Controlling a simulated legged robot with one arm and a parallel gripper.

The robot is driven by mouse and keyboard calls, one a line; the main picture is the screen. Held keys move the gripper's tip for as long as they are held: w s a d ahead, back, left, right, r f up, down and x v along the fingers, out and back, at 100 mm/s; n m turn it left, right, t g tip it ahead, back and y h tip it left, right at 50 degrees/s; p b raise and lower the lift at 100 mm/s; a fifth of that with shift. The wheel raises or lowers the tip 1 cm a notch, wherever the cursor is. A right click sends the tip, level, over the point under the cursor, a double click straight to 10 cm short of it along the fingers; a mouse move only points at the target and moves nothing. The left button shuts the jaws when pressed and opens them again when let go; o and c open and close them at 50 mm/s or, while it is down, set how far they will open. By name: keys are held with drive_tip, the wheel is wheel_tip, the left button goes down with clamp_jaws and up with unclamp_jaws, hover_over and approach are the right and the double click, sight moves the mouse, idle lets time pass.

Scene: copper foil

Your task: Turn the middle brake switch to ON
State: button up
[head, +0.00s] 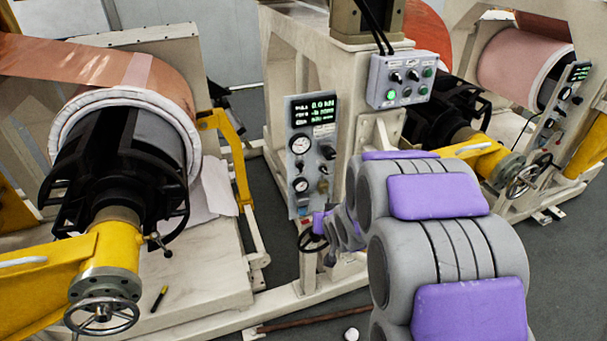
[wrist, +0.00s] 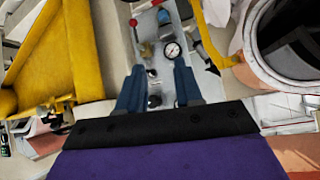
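The middle panel (head: 312,165) is a grey upright plate with a green-lit display at its top, and gauges, knobs and small switches below. Its labels are too small to read, so I cannot tell which control is the brake switch. My gripper (head: 320,222) is near the panel's lower right edge in the head view, mostly hidden by my arm. In the wrist view my gripper (wrist: 160,78) has its two blue fingers apart with nothing held. Between and beyond them show the panel face, a round gauge (wrist: 172,49) and a dark knob (wrist: 152,73). I cannot tell whether a finger touches the panel.
A grey button box (head: 400,80) with a lit green button is above right. A handwheel (head: 312,241) sits below the panel. Copper foil rolls stand left (head: 110,75) and right (head: 520,62). A yellow arm (head: 235,150) stands left of the panel, with open floor between.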

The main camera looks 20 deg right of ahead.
drive_tip(key=w+d+f+m+t+y+b, duration=0.1)
drive_tip(key=w+d+f+m+t, duration=0.1)
drive_tip(key=w+f+t, duration=0.35)
drive_tip(key=t+b, duration=0.3)
drive_tip(key=b, duration=0.1)
approach(302, 167)
drive_tip(key=w, duration=0.8)
drive_tip(key=shift+w+d+f+m+y, duration=0.15)
drive_tip(key=shift+w+f+m+y, duration=0.1)
drive_tip(key=shift+f+m+y, duration=0.15)
clamp_jaws()
